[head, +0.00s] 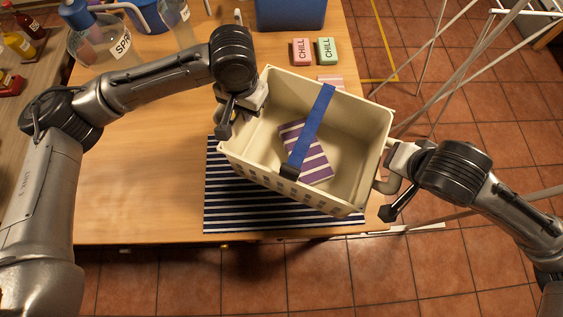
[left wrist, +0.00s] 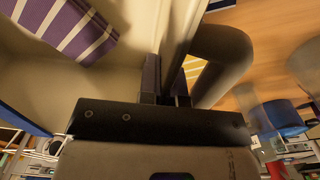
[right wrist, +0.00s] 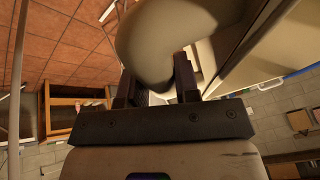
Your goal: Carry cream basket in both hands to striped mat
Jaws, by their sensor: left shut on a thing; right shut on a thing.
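The cream basket (head: 265,172) is held between my grippers, tilted in the head view, over the right part of the navy-and-white striped mat (head: 222,210). I cannot tell how high it is above the mat. My left gripper (head: 252,98) is shut on the basket's left handle, which also shows in the left wrist view (left wrist: 222,62). My right gripper (head: 392,162) is shut on its right handle, which also shows in the right wrist view (right wrist: 158,45).
Pink (head: 302,52) and green (head: 327,51) "CHILL" blocks stand behind the basket. A blue bin (head: 290,14) and a labelled glass vessel (head: 95,42) stand at the back of the wooden table (head: 130,180). The table's left part is clear. Its right edge lies near the basket.

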